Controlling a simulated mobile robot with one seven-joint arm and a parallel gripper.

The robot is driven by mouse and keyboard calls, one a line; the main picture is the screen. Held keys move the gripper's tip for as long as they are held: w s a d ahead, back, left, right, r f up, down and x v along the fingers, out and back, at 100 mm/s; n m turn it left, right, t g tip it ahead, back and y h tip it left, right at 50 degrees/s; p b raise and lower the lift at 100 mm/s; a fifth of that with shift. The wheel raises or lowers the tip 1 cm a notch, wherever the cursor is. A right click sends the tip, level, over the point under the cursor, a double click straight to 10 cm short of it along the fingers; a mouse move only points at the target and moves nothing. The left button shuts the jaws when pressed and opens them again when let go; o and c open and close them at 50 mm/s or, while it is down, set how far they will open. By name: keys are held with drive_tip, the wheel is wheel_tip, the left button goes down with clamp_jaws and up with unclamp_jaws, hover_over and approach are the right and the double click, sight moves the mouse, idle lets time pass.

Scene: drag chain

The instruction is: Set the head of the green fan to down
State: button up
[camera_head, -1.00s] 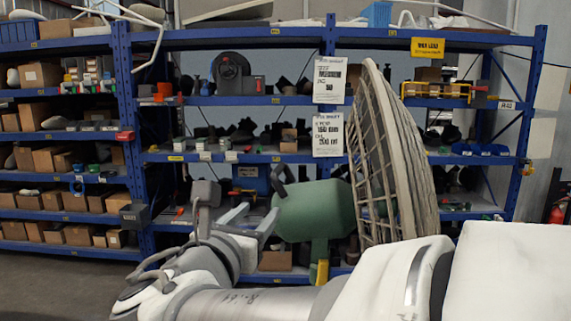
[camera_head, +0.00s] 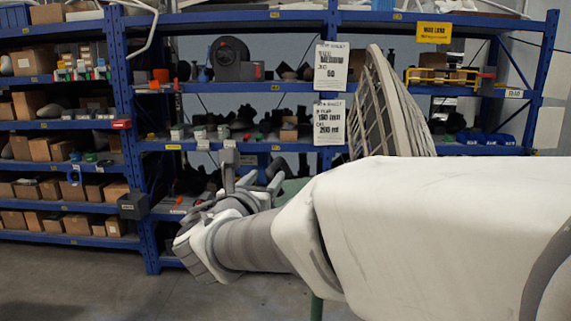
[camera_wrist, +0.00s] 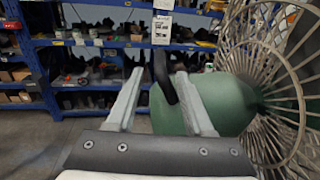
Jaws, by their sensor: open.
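The green fan's motor housing (camera_wrist: 213,103) shows in the wrist view, with a curved black handle (camera_wrist: 164,78) at its back. Its round wire cage (camera_wrist: 272,75) is at the right; in the head view the cage (camera_head: 388,108) stands near upright, its top leaning left. My arm hides most of the housing there; a piece of green stand (camera_head: 316,307) shows below. My gripper (camera_wrist: 161,74) is open, its fingers on either side of the black handle in the wrist view. Contact cannot be told. It also shows in the head view (camera_head: 252,168), left of the cage.
Blue shelving (camera_head: 240,88) with boxes and parts fills the background behind the fan. Two white paper signs (camera_head: 330,122) hang on it. Grey floor (camera_head: 90,280) is clear at the lower left.

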sight(274, 162)
drive_tip(key=p+x, duration=0.1)
drive_tip(key=x, duration=0.6)
drive_tip(key=shift+w+d, duration=0.1)
drive_tip(key=shift+w, duration=0.3)
drive_tip(key=c, duration=0.8)
clamp_jaws()
